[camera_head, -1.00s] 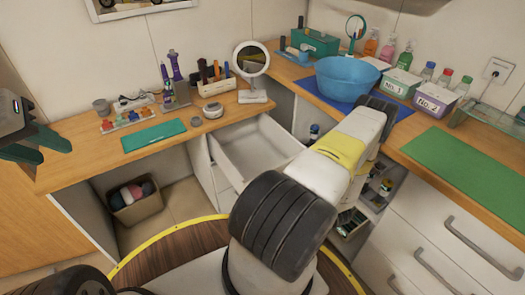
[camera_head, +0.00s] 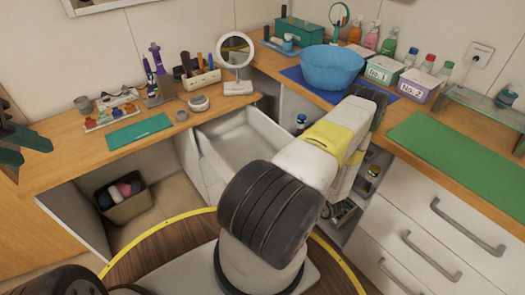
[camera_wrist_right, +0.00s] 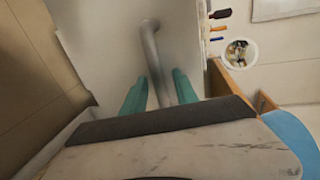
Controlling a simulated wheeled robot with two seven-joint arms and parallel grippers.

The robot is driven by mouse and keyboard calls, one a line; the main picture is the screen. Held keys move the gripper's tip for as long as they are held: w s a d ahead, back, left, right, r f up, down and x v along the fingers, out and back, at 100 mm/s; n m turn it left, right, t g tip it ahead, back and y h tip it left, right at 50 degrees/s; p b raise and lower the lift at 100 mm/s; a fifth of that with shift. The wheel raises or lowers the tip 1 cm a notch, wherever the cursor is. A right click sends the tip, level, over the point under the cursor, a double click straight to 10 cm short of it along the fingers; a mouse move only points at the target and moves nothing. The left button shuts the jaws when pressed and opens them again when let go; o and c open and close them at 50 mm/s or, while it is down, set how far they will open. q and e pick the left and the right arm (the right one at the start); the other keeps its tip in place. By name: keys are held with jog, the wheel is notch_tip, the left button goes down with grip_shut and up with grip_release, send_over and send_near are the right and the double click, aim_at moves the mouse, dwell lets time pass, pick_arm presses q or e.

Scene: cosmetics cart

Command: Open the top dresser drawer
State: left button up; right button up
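The white dresser drawer (camera_head: 238,143) under the wooden counter is pulled out, and its empty inside shows in the head view. Its front is partly hidden by my right arm. In the right wrist view, a light drawer front (camera_wrist_right: 105,45) carries a grey bar handle (camera_wrist_right: 152,50). My right gripper (camera_wrist_right: 160,85) has its teal fingers on both sides of this handle and appears shut on it. The head view hides this gripper behind my arm. My left gripper (camera_head: 22,145) is at the left edge, with its teal fingers apart and empty, away from the drawer.
A round mirror (camera_head: 236,55), a brush holder (camera_head: 200,78) and small cosmetics stand on the counter. A blue basin (camera_head: 331,67) and bottles are at the back right. White drawers with grey handles (camera_head: 432,255) stand at right. A basket (camera_head: 125,200) sits below the counter.

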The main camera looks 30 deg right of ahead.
jog(key=v, duration=0.7)
jog(key=shift+s, duration=0.4)
jog(key=shift+d, duration=0.1)
